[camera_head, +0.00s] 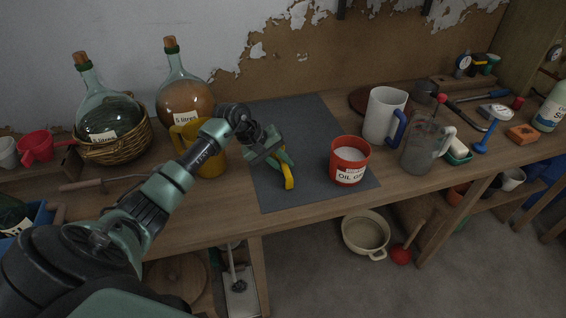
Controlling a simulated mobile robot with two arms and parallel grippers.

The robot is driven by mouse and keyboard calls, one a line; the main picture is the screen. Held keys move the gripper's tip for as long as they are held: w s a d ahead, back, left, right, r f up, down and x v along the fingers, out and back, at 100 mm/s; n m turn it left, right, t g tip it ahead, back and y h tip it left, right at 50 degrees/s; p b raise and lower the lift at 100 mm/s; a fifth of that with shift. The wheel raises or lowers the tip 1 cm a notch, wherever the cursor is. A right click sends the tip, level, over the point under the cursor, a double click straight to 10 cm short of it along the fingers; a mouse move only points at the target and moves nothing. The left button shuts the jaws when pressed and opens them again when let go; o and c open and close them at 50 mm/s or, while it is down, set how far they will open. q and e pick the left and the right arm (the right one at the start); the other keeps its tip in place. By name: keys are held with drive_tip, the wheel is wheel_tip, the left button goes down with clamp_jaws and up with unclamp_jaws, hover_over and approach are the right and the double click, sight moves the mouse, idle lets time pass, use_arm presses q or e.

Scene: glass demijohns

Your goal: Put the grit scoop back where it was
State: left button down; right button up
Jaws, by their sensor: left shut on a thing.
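My left gripper (281,159) is above the dark grey mat (272,121) in the middle of the bench. It is shut on a yellow curved thing (289,179), which looks like the grit scoop; the gripper hides part of it. I cannot tell whether the scoop touches the mat. A red tub (349,175) with pale stuff inside and a partly readable label "OIL GR" stands on the mat to the right of the gripper. My right gripper is not in view.
A yellow jug (211,160) stands behind my left forearm. Two corked demijohns (108,117) (185,103) stand at the back left, one in a basket (116,151). A white jug (384,117) and a clear jug (421,151) stand right of the tub. The mat's back is clear.

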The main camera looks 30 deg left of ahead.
use_arm(q)
drive_tip(key=shift+f, duration=0.15)
drive_tip(key=c, duration=1.3)
unclamp_jaws()
drive_tip(key=shift+c, duration=0.2)
drive_tip(key=shift+a+r, duration=0.1)
drive_tip(key=shift+r, duration=0.2)
drive_tip(key=b+v, duration=0.2)
drive_tip(key=v, duration=0.9)
drive_tip(key=shift+s+r, duration=0.2)
drive_tip(key=shift+r, duration=0.15)
